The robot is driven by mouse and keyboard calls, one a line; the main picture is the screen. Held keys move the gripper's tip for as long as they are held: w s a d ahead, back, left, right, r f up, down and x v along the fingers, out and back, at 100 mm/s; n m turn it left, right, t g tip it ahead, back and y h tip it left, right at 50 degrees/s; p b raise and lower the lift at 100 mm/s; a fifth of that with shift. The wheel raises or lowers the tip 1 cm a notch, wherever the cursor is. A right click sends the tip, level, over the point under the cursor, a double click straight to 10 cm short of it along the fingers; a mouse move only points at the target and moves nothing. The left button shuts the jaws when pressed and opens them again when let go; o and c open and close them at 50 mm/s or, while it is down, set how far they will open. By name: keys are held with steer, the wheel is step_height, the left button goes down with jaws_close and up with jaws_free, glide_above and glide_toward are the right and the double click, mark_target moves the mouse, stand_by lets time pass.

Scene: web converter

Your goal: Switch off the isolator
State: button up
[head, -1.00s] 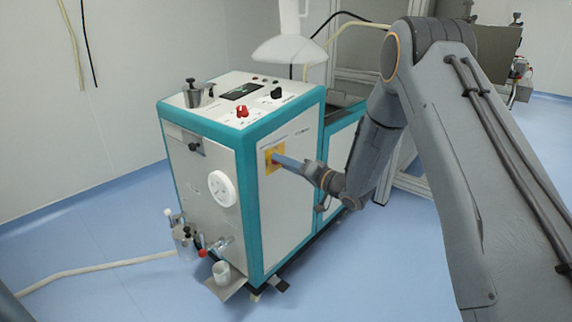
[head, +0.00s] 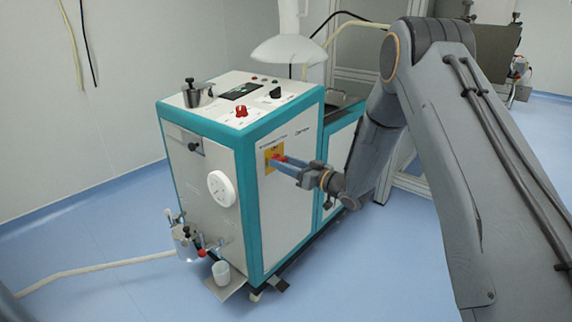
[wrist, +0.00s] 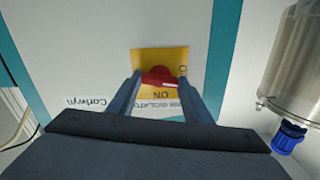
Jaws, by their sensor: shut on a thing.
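The isolator is a yellow plate (head: 268,153) with a red rotary knob (head: 280,157) on the white side panel of the machine. In the wrist view the yellow plate (wrist: 147,61) appears upside down, with ON lettering below the red knob (wrist: 158,75). The knob's bar lies roughly crosswise between the fingertips, with a pale mark on it. My gripper (head: 279,164) reaches the plate from the right and is shut on the knob. In the wrist view its two fingers (wrist: 160,84) are on either side of the knob. The fingers hide part of the plate and lettering.
The teal-edged machine (head: 246,140) has a second red knob (head: 241,110) and a black knob on top. A white round dial (head: 221,188) is on its front. A metal cylinder with a blue knob (wrist: 289,136) is at the right in the wrist view. Floor at left is mostly clear.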

steer(key=shift+a+n, duration=0.1)
steer(key=shift+n, duration=0.9)
steer(key=shift+r, duration=0.1)
steer(key=o, duration=1.1)
steer(key=shift+c, duration=0.2)
steer(key=v, duration=0.8)
